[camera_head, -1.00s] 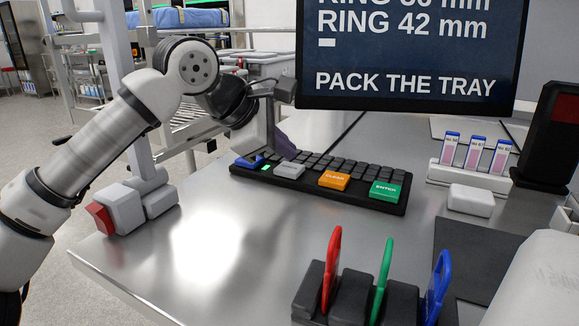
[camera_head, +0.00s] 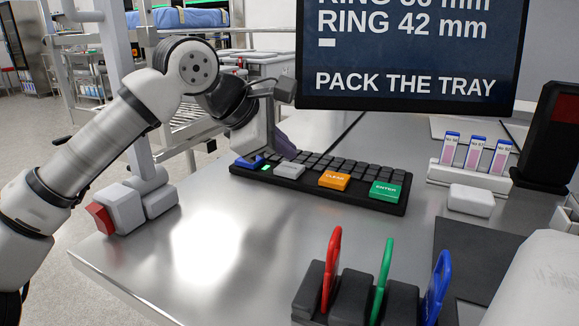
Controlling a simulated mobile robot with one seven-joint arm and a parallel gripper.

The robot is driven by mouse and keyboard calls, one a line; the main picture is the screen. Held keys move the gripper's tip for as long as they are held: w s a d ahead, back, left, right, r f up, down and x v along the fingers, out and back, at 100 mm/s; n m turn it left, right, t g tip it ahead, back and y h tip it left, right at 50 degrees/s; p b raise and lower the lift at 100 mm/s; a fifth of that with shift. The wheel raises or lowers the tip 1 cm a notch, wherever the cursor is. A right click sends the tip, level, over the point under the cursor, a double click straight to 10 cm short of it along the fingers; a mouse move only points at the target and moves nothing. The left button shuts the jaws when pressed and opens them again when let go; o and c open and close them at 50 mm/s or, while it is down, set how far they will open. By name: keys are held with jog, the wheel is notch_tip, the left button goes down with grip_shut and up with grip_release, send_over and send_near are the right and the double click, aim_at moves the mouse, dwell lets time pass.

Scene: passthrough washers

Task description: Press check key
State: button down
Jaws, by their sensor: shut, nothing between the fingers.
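A black keyboard (camera_head: 300,183) lies on the metal table below the monitor. Its front row has a blue key (camera_head: 247,162) at the left end, a light grey key (camera_head: 289,170), an orange CLEAR key (camera_head: 334,181) and a green ENTER key (camera_head: 385,191). No key's label reads "check"; the blue key's label is too small to read. My gripper (camera_head: 268,152) points down at the keyboard's left end, by the blue key and partly in front of it. It is shut and empty. I cannot tell whether its tips touch a key.
The monitor (camera_head: 405,50) behind the keyboard reads "PACK THE TRAY". Red (camera_head: 331,270), green (camera_head: 382,282) and blue (camera_head: 437,285) handled tools stand in black holders at the front. A white rack (camera_head: 468,175) of labelled slides stands at right. The table's left centre is clear.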

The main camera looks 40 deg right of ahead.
aim_at(284, 169)
jog(key=shift+f, duration=0.1)
jog(key=shift+f, duration=0.3)
jog(key=shift+f+b, duration=0.5)
dwell(0.6)
dwell(0.3)
jog(key=shift+r+p, duration=0.75)
jog(key=shift+r, duration=0.15)
jog(key=shift+r, duration=0.15)
notch_tip(284, 169, up, 5)
jog(key=p, duration=0.4)
dwell(0.5)
